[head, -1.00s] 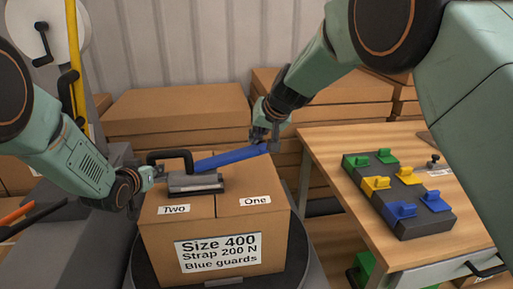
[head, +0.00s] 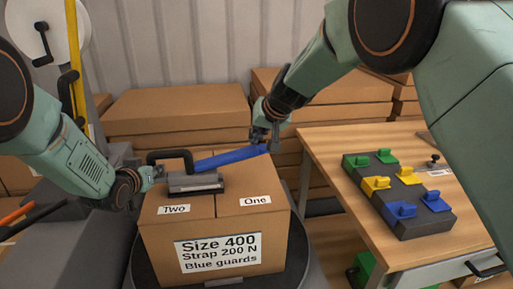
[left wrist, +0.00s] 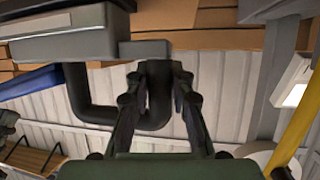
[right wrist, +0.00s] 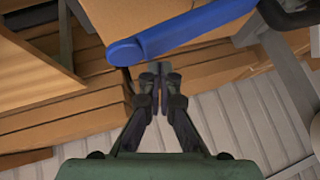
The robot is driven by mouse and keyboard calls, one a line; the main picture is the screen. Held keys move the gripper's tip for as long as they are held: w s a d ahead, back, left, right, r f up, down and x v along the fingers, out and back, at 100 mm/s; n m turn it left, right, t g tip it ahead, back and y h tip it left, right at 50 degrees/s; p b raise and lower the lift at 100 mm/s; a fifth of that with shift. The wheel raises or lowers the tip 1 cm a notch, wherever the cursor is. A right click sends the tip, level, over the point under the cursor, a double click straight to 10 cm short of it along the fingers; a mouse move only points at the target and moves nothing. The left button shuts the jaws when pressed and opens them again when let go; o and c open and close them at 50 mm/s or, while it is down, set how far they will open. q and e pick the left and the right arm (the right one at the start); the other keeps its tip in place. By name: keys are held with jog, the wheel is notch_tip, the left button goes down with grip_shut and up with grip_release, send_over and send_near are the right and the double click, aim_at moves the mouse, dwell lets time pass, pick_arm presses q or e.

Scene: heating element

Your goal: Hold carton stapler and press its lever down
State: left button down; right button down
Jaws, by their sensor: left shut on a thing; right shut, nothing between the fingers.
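The carton stapler has a grey body (head: 195,183), a black looped handle (head: 170,154) and a blue lever (head: 222,159). It sits on top of the closed carton (head: 210,241), across the "Two" side, with the lever sticking out to the right and slightly raised. My left gripper (head: 148,178) is shut on the stapler's black handle, which also shows between its fingers in the left wrist view (left wrist: 160,98). My right gripper (head: 266,139) is shut and empty at the lever's far end. In the right wrist view the lever (right wrist: 190,28) lies just beyond the fingertips; whether they touch is unclear.
The carton stands on a round dark platform (head: 304,262). A wooden table (head: 338,152) at right holds a dark block (head: 412,222) with green, yellow and blue clips. Flat cartons (head: 175,112) are stacked behind. A strap reel (head: 48,30) is at upper left.

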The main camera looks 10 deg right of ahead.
aim_at(261, 149)
jog(key=shift+f, duration=0.15)
jog(key=shift+d+f, duration=0.1)
jog(key=shift+f, duration=0.15)
jog(key=shift+s+d+f, duration=0.1)
jog(key=shift+d+f, duration=0.15)
jog(key=shift+f, duration=0.8)
jog(key=shift+d+f, duration=0.25)
jog(key=shift+f, duration=0.75)
dwell(2.4)
dwell(0.4)
jog(key=shift+a+r, duration=0.2)
jog(key=shift+r, duration=0.6)
jog(key=shift+a+r, duration=0.2)
jog(key=shift+r, duration=0.65)
jog(key=shift+a+r, duration=0.2)
jog(key=shift+r, duration=0.6)
jog(key=shift+a+r, duration=0.2)
jog(key=shift+r, duration=0.6)
jog(key=shift+a+r, duration=0.2)
jog(key=shift+r, duration=0.65)
jog(key=shift+a+r, duration=0.2)
jog(key=shift+r, duration=0.6)
